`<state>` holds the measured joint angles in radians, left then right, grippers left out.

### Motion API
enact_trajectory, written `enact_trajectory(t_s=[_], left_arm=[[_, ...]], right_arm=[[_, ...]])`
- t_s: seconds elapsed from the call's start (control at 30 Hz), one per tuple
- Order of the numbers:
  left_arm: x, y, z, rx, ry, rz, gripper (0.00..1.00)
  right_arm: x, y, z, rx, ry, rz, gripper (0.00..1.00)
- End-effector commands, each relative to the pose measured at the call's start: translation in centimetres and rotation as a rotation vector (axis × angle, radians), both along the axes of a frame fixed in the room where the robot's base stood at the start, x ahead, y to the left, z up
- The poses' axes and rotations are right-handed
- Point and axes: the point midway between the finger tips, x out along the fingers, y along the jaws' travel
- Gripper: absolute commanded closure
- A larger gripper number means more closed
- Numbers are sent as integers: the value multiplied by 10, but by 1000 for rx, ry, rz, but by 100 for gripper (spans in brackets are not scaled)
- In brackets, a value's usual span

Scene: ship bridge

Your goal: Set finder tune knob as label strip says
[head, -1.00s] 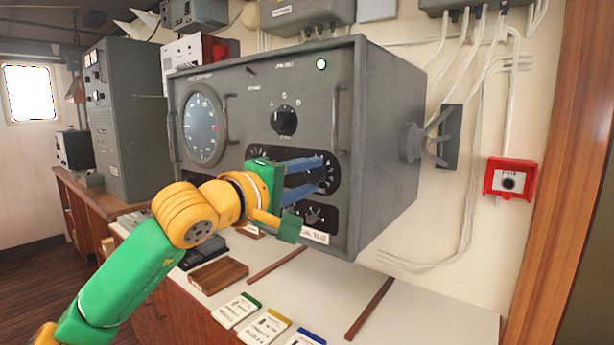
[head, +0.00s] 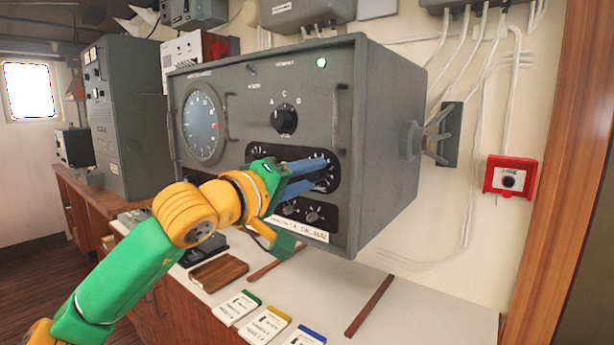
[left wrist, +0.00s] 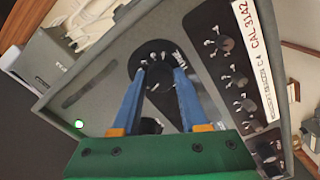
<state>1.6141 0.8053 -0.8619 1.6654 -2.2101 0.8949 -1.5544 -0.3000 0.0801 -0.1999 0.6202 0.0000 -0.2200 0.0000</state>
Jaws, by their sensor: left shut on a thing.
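My left gripper (head: 326,170) reaches the front of the grey radio cabinet (head: 225,82). Its blue fingers are shut on a dark knob on the right dial of the lower black panel. In the left wrist view the fingers (left wrist: 160,76) straddle this dark knob (left wrist: 158,98), with white scale marks around it; its exact pointer setting is hidden. A white label strip (head: 301,231) is under the small knobs. It also shows in the left wrist view (left wrist: 254,50), where "CAL 3142" in red is readable. My right gripper is not in view.
A selector knob (head: 284,121), a round gauge (head: 203,126) and a lit green lamp (head: 321,63) are on the cabinet front. Upright handles stand out beside the panels. Several cards and a wooden block (head: 219,272) lie on the counter below.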

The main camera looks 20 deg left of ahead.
Motion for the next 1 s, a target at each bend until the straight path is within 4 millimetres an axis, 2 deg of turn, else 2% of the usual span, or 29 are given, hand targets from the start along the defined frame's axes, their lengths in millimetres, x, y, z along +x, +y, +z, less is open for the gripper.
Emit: enact_trajectory(t_s=[0.17, 0.2, 0.27, 0.3, 0.6, 0.67, 0.8, 0.9, 1.0], left_arm=[[0, 0, 1, -1, -3, 0, 100], [0, 0, 1, -1, -3, 0, 49], [0, 0, 1, -2, -3, 0, 32], [0, 0, 1, -2, -2, 1, 27], [-3, 2, -1, -2, -2, 1, 27], [-12, 5, -4, -2, -4, 2, 27], [-41, 16, -5, -1, -6, 1, 27], [-57, 21, -3, -2, -4, 2, 27], [-65, 24, -2, -1, -3, 1, 27]], right_arm=[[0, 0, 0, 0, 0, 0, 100], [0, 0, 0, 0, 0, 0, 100], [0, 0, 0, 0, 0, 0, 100], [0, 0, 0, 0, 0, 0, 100], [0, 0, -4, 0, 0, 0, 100], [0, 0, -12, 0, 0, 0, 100], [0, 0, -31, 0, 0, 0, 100], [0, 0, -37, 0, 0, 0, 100], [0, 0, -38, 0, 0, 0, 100]])
